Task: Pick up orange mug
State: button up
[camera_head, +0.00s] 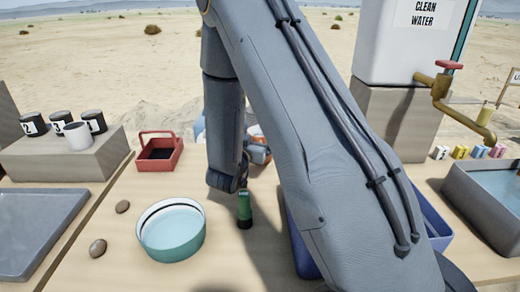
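An orange thing (256,132), perhaps the orange mug, shows only in part behind my arm, near the middle of the table. I cannot make out its full shape. My gripper (243,182) points down at the table's middle, in front of the orange thing and mostly hidden by my own arm. A green cylinder with a dark base (244,207) is directly below the gripper. I cannot tell whether the gripper touches it, or whether its fingers are open or shut.
A teal bowl of water (172,243), two brown stones (98,248) and a red basket (172,160) are left of the gripper. Several mugs stand on a grey block (60,165). A blue bin (434,225) is partly behind my arm. A water tank (400,50) stands at the back right.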

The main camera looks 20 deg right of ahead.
jog(key=shift+c, duration=0.4)
jog(key=c, duration=1.1)
jog(key=shift+c, duration=1.3)
jog(key=shift+r, duration=0.15)
